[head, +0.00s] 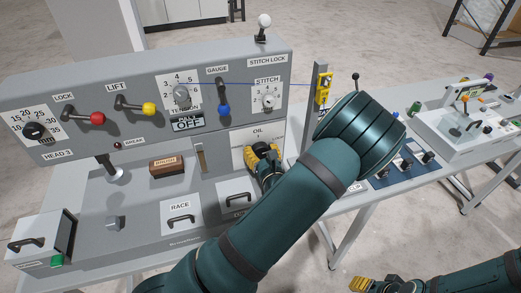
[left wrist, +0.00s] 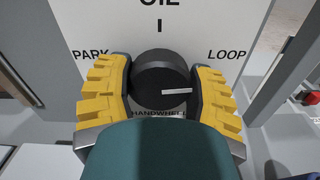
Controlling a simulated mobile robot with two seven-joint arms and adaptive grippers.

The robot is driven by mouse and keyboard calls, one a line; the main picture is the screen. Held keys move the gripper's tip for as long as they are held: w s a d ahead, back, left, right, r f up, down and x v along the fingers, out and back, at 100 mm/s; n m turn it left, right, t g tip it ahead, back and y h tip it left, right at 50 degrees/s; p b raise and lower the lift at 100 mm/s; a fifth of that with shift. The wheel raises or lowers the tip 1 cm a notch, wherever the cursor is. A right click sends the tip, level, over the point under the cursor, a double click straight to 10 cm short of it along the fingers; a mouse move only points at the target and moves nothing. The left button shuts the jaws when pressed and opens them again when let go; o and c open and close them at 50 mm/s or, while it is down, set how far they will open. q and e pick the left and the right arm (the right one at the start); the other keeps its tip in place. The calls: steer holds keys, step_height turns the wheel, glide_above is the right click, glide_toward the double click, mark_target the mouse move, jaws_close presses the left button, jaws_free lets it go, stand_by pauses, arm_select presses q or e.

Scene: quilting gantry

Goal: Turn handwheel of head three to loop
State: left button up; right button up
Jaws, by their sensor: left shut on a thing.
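The handwheel (left wrist: 160,72) is a black round knob on a white plate in the left wrist view. A short white line on its face runs to the right, below its middle. PARK is printed to its left, OIL above and LOOP to its right; HANDWHEEL stands below. My left gripper (left wrist: 158,88), with yellow fingers, is shut on the handwheel, one finger on each side. In the head view my left gripper (head: 262,152) is at the OIL plate (head: 244,134) and hides the handwheel. My right gripper (head: 366,285) is at the bottom edge, partly cut off and apart from the machine.
The HEAD 3 panel (head: 75,143) carries a red lever (head: 97,118), a yellow lever (head: 149,109) and a blue lever (head: 224,110). A brush (head: 168,166) lies on the machine bed. A yellow device (head: 323,90) stands behind my left arm. Another bench (head: 460,130) is at right.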

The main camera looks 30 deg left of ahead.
arm_select(q)
steer(key=shift+m+p, duration=0.45)
steer(key=shift+m, duration=0.25)
steer(key=o, duration=1.2)
steer(key=v, duration=1)
steer(key=shift+s+d, duration=0.25)
steer(key=shift+d, duration=0.05)
steer(key=shift+s+d, duration=0.45)
steer(key=shift+f, duration=0.1)
